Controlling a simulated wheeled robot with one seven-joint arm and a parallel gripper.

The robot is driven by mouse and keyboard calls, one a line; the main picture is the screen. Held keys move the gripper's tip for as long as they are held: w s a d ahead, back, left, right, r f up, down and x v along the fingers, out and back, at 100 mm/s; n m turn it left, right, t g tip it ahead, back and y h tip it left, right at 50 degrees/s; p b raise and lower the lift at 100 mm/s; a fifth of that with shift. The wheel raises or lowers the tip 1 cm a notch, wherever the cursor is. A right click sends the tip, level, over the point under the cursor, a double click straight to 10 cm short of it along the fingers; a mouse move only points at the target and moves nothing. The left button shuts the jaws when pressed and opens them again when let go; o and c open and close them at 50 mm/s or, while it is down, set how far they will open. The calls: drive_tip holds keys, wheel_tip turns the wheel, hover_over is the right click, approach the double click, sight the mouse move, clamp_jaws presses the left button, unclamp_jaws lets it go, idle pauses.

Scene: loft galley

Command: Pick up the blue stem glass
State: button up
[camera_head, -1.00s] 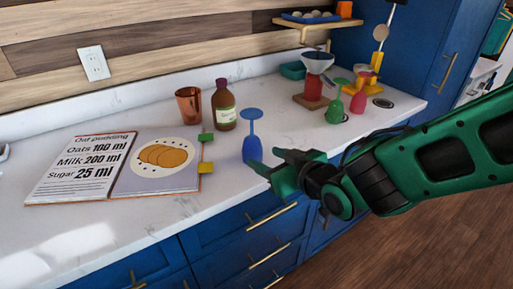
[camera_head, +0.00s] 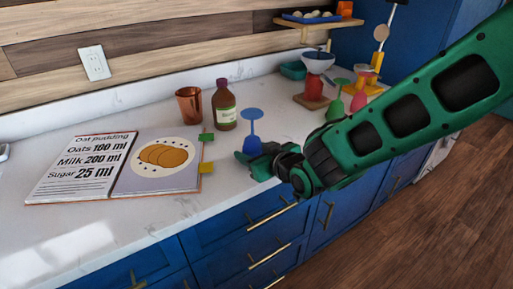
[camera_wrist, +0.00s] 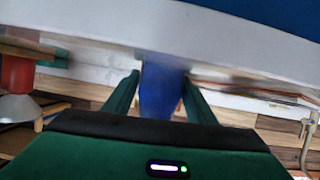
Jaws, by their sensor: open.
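The blue stem glass (camera_head: 252,127) stands upside down on the counter near its front edge, its round foot on top and its bowl down. My gripper (camera_head: 254,160) is low at the bowl, reaching in from the right, and hides part of it. In the wrist view, which is turned over, the blue glass (camera_wrist: 161,85) lies between the two green fingers of my gripper (camera_wrist: 159,95). The fingers are open, one on each side. I cannot tell whether either finger touches the glass.
Behind the glass stand a brown bottle (camera_head: 224,108) and a copper cup (camera_head: 189,105). An open recipe book (camera_head: 120,168) lies to the left. To the right are a green upturned glass (camera_head: 335,107), a pink one (camera_head: 358,102) and a red jar with funnel (camera_head: 314,87).

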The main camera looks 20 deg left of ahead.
drive_tip(key=shift+c, duration=0.6)
drive_tip(key=c, duration=0.6)
drive_tip(key=shift+r, duration=0.1)
